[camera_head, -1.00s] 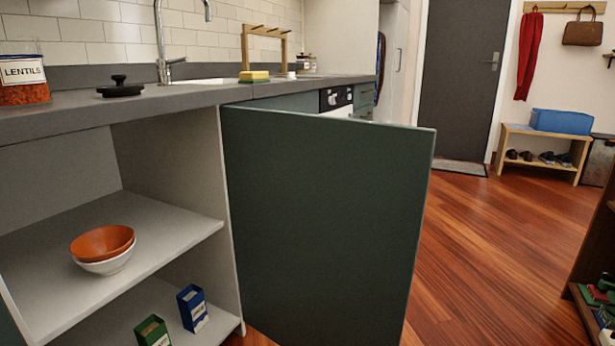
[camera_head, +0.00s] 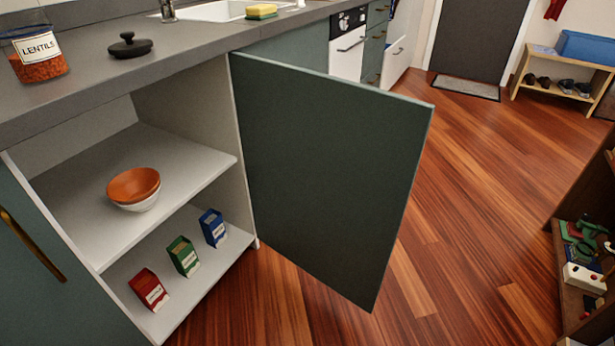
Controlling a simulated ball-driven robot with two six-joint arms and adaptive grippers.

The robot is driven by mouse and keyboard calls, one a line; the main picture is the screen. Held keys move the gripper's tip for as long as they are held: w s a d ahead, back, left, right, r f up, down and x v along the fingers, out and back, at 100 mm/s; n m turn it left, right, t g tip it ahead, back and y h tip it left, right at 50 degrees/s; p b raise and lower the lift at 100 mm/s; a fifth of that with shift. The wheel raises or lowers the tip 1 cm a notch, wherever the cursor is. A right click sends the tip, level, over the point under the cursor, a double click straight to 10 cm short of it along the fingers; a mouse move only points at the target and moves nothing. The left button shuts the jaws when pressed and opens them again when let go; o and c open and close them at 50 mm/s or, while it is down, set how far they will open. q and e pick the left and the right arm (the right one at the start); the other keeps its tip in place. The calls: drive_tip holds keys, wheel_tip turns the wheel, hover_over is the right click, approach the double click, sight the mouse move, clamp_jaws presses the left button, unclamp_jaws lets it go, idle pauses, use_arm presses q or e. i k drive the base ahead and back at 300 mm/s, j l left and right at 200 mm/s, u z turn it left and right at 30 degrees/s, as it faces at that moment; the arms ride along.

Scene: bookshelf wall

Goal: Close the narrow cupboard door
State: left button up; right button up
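The dark green cupboard door (camera_head: 325,165) stands wide open, hinged at the right side of the open cupboard (camera_head: 185,150) under the counter. Its inner face is turned toward me and its free edge points out over the floor at the right. No handle shows on the visible face. Inside, an orange bowl (camera_head: 133,185) sits in a white bowl (camera_head: 142,204) on the upper shelf. A red box (camera_head: 149,290), a green box (camera_head: 183,256) and a blue box (camera_head: 213,228) stand on the lower shelf. Neither gripper is in view.
A lentils jar (camera_head: 38,55) and a black lid (camera_head: 130,46) are on the grey counter (camera_head: 190,60). A closed door with a brass handle (camera_head: 30,244) is at the left. A low shelf (camera_head: 570,270) with small items stands at the right. The wooden floor (camera_head: 470,190) between is clear.

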sight(332, 163)
drive_tip(key=i+l+u, duration=0.4)
drive_tip(key=l, duration=0.15)
drive_tip(key=i+l+u, duration=0.15)
drive_tip(key=l+u, duration=0.3)
drive_tip(key=l, duration=0.15)
drive_tip(key=i+l+u, duration=0.1)
drive_tip(key=l+u, duration=0.3)
drive_tip(key=l, duration=0.25)
drive_tip(key=l+u, duration=0.45)
drive_tip(key=l, duration=0.25)
drive_tip(key=k+l+u, duration=0.1)
drive_tip(key=l+u, duration=0.3)
drive_tip(key=l, duration=0.35)
drive_tip(key=k+l+u, duration=0.2)
drive_tip(key=l+u, duration=0.2)
drive_tip(key=l, duration=0.25)
